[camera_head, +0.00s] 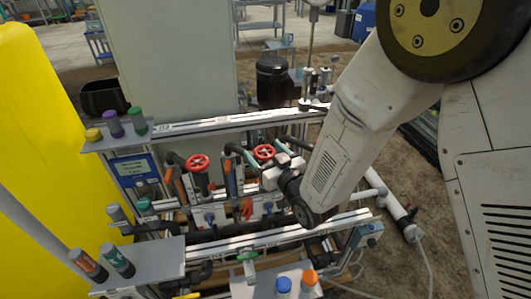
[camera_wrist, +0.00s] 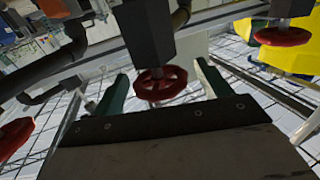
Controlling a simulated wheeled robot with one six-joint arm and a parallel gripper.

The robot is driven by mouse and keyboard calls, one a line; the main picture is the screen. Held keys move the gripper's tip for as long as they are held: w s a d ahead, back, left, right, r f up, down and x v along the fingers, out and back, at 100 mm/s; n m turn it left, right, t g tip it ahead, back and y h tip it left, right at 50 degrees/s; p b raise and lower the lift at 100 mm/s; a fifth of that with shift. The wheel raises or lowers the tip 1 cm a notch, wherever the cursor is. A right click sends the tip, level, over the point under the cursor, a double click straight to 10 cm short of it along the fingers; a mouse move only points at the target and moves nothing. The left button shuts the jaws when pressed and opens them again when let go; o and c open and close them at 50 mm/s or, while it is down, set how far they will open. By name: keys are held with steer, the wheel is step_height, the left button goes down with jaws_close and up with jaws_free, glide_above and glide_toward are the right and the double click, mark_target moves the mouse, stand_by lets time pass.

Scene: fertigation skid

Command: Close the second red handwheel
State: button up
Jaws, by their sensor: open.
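Three red handwheels show in the wrist view. The middle one (camera_wrist: 160,83) is between my gripper's (camera_wrist: 162,85) two green fingers, which are spread apart; I cannot tell whether either finger touches its rim. Another red handwheel (camera_wrist: 283,36) is at the upper right, and a third (camera_wrist: 15,135) is cut off at the left edge. In the head view, one red handwheel (camera_head: 197,163) is at the left and another (camera_head: 264,152) is just left of my wrist. My arm covers the area to the right, and my fingertips are hard to make out there.
A yellow tank (camera_head: 30,120) stands at the left. Grey rails (camera_head: 220,124) run behind and in front of the valves. Dark pipes (camera_wrist: 65,60) run close to my gripper.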

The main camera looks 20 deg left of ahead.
steer(key=c, duration=1)
steer(key=shift+m+t+h, duration=0.3)
steer(key=shift+t, duration=0.1)
steer(key=shift+s+a+m+t+h, duration=0.1)
steer(key=shift+s+m+t+h, duration=0.05)
steer(key=shift+m+t+h, duration=1.3)
steer(key=shift+m+h, duration=0.25)
steer(key=shift+h, duration=0.45)
steer(key=shift+m+t+h, duration=0.75)
steer(key=shift+m+h, duration=0.25)
steer(key=shift+h, duration=0.45)
